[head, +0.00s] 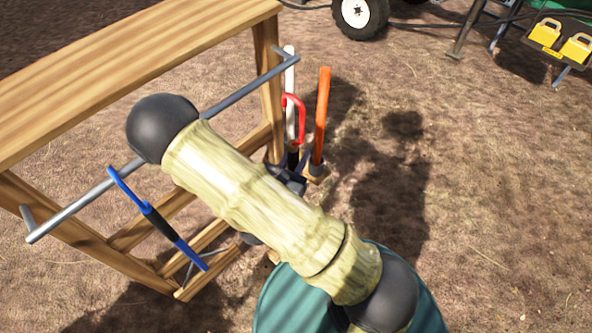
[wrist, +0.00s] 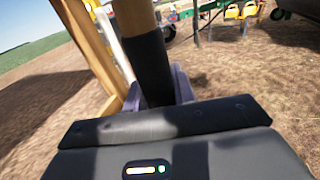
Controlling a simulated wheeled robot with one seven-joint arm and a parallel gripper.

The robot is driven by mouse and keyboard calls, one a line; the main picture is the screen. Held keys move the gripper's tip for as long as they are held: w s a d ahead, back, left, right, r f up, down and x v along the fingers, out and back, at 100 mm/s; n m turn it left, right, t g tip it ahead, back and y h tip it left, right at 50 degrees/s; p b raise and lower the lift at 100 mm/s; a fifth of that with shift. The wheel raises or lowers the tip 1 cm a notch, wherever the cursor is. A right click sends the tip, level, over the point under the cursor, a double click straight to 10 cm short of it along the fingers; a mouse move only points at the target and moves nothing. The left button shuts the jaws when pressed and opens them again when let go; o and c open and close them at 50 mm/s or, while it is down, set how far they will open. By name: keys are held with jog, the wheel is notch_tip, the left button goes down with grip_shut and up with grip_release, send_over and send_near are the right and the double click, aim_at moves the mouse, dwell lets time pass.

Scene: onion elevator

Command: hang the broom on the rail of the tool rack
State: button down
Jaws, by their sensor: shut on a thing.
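My gripper (wrist: 156,95) is shut on a shaft that I take to be the broom (wrist: 150,65). In the wrist view the shaft is tan-orange above a black sleeve and stands nearly upright between the fingers; its bristles are hidden. In the head view my arm covers most of the gripper. An orange handle (head: 322,115) rises beside it, probably the same shaft. The tool rack (head: 130,65) is wooden, with a grey metal rail (head: 240,92) along its front. The orange handle stands right of the rail's far end, apart from it.
A blue hooked tool (head: 158,222) hangs on the near part of the rail. A red hooked handle (head: 297,108) and a white pole (head: 290,75) stand near its far end, close to the gripper. Open dirt lies to the right; yellow boxes (head: 560,40) are farther back.

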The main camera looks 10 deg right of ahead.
jog(key=shift+s+a, duration=0.1)
jog(key=shift+s, duration=0.3)
jog(key=shift+w+a, duration=0.1)
jog(key=shift+w, duration=0.05)
jog(key=shift+w+a, duration=4.45)
jog(key=shift+w, duration=2.1)
jog(key=shift+f+b, duration=1.8)
jog(key=shift+f, duration=1)
jog(key=c, duration=1.1)
grip_release()
jog(key=shift+s, duration=0.1)
